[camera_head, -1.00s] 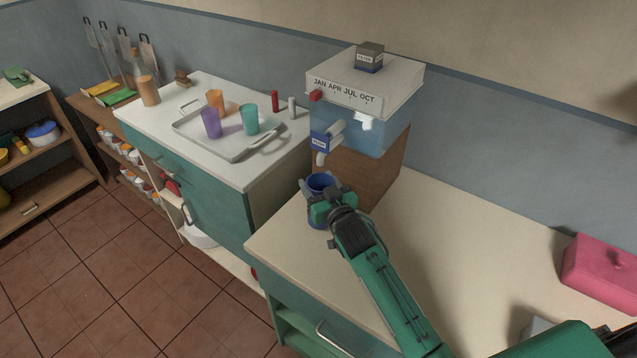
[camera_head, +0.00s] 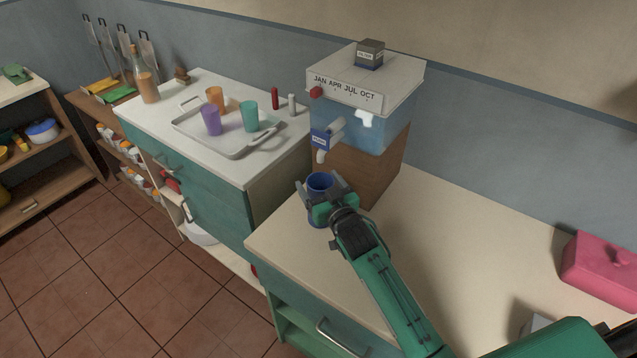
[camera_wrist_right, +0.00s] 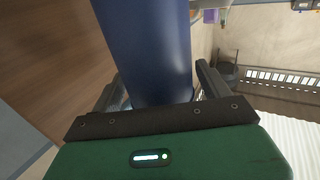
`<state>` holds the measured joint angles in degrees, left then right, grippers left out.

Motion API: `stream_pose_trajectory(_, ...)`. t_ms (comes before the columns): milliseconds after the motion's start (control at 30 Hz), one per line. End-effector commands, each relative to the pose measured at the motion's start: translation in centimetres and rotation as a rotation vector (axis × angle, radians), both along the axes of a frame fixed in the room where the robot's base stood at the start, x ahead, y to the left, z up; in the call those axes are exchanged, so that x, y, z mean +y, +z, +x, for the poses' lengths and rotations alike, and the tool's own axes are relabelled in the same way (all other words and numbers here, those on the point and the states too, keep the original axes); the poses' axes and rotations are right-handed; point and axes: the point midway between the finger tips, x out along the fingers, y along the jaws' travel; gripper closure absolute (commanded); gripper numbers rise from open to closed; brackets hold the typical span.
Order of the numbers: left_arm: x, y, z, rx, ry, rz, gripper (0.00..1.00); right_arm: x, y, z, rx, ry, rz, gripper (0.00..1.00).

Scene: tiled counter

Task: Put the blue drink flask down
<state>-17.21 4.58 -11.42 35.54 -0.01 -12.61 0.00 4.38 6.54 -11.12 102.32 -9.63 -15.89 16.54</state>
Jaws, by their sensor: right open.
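The blue drink flask (camera_head: 319,183) stands upright on the cream counter, below the tap of the water dispenser (camera_head: 361,132). My right gripper (camera_head: 317,192) is open around the flask, with one finger on each side of it. In the right wrist view the flask (camera_wrist_right: 148,50) fills the middle between the spread fingers, and a gap shows beside the right finger. The gripper hides part of the flask's body in the head view. My left gripper is not in view.
The dispenser stands on a brown wooden block (camera_head: 362,176) just behind the flask. A tray (camera_head: 235,148) with purple, orange and teal cups sits on the white counter to the left. A pink box (camera_head: 602,274) is at the right. The counter between is mostly clear.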

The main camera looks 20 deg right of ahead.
Motion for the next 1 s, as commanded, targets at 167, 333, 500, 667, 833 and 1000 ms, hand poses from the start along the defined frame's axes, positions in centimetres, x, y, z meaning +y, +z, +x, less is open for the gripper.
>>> stream_pose_trajectory(167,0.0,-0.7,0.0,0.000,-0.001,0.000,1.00,-0.5,-0.4,-3.1,0.002,0.000,-0.001,0.21)
stream_pose_trajectory(333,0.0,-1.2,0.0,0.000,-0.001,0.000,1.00,-0.9,-0.3,-6.5,0.002,0.000,0.000,0.21)
stream_pose_trajectory(500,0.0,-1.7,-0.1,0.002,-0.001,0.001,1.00,-1.3,-0.2,-9.1,0.002,-0.001,0.000,0.21)
stream_pose_trajectory(667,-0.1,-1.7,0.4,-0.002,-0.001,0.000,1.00,-1.5,-0.1,-10.5,0.002,-0.001,0.000,0.21)
stream_pose_trajectory(833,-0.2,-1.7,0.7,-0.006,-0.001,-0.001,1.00,-1.6,0.0,-11.1,0.001,0.000,0.000,0.21)
stream_pose_trajectory(1000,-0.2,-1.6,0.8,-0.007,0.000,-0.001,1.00,-1.6,0.0,-11.1,0.001,0.000,0.000,0.21)
